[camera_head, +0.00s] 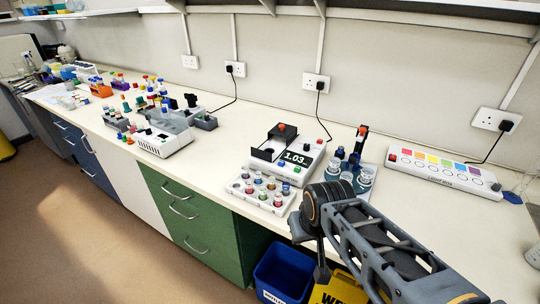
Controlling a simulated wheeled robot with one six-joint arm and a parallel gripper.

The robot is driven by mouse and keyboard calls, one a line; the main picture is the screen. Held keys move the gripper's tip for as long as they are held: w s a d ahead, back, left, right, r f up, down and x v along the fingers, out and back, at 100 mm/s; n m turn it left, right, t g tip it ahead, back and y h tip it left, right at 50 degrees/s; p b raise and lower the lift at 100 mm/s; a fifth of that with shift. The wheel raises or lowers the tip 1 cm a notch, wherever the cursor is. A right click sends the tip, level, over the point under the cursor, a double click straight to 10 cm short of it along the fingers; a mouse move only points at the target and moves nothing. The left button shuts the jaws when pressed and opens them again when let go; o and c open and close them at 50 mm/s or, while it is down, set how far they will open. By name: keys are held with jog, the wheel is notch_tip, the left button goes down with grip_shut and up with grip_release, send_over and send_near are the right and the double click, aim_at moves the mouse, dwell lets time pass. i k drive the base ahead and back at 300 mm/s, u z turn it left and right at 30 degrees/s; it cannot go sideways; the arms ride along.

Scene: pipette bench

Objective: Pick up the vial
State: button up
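Several small vials with coloured caps, among them a red-capped vial (278,200), stand in a white rack (240,199) in front of the balance. Which vial is meant cannot be told. My arm reaches in from the lower right, and its dark joint is just right of the rack, over the bench's front edge. A narrow dark part of my arm hangs below that joint in front of the bench. I cannot make out my gripper's fingers, or whether they hold anything.
A balance (290,172) reading 1.03 stands behind the rack. Bottles on a blue-grey tray are to its right, partly behind my arm. A white strip with coloured squares (445,172) lies near the wall. A blue bin (283,272) is on the floor.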

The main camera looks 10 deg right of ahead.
aim_at(249, 183)
jog(key=u, duration=0.3)
jog(key=k, duration=0.5)
jog(key=u, duration=1.3)
jog(key=i, duration=0.85)
